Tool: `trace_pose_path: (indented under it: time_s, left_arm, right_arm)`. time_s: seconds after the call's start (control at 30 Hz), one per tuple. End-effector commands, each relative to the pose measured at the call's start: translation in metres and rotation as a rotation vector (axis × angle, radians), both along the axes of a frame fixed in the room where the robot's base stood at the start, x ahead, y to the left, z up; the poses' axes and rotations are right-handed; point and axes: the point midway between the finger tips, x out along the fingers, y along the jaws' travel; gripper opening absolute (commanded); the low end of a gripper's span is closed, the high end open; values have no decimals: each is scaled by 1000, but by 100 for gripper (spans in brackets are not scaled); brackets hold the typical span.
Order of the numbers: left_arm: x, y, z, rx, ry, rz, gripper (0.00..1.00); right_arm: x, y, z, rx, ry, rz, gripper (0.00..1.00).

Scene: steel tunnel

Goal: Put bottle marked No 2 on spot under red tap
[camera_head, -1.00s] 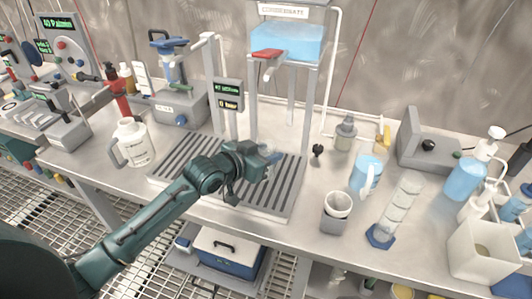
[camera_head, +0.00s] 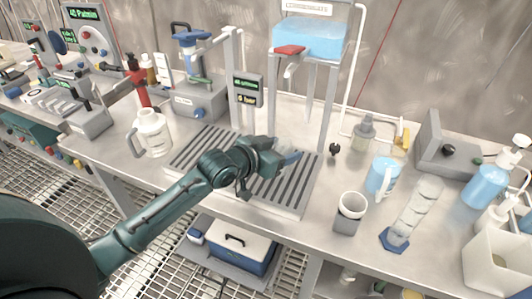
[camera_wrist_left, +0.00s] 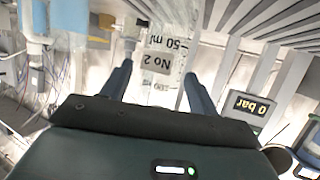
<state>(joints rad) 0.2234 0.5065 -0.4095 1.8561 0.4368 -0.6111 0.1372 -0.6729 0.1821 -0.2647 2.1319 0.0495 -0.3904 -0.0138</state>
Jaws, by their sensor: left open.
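The clear bottle marked No 2 (camera_wrist_left: 157,62) shows upside down in the left wrist view, its label and "50 ml" mark between the two fingertips. My left gripper (camera_wrist_left: 159,72) is open, with a finger on each side of the bottle; contact is not visible. In the head view my left gripper (camera_head: 283,159) is above the slatted tray (camera_head: 215,143), and the bottle is hard to make out there. The red tap (camera_head: 290,49) is under the blue liquid tank, above and behind the gripper. The spot under it cannot be made out. My right gripper is not in view.
A white jug (camera_head: 153,134) stands left of the tray. A grey cup (camera_head: 349,214), a blue-liquid jug (camera_head: 382,176) and a tall cylinder (camera_head: 410,215) stand to the right. Frame posts and a display (camera_head: 246,90) rise behind the tray. Bare bench shows between tray and cup.

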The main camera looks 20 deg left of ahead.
Motion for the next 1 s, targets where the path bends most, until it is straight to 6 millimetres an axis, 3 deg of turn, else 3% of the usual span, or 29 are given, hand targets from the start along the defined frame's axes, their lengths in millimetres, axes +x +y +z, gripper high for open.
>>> trace_pose_path:
  time_s: [0.3, 0.5, 0.7, 1.0]
  left_arm:
    - [-59, 27, 21, 4, 5, -1, 60]
    - [-86, 39, 33, 2, 5, -1, 60]
    - [-96, 43, 37, 1, 3, -1, 60]
    - [-96, 43, 38, 1, 2, -1, 60]
  right_arm:
    - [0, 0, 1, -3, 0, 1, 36]
    - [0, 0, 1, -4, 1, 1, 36]
    - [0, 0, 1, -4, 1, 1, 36]
    - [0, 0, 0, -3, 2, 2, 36]
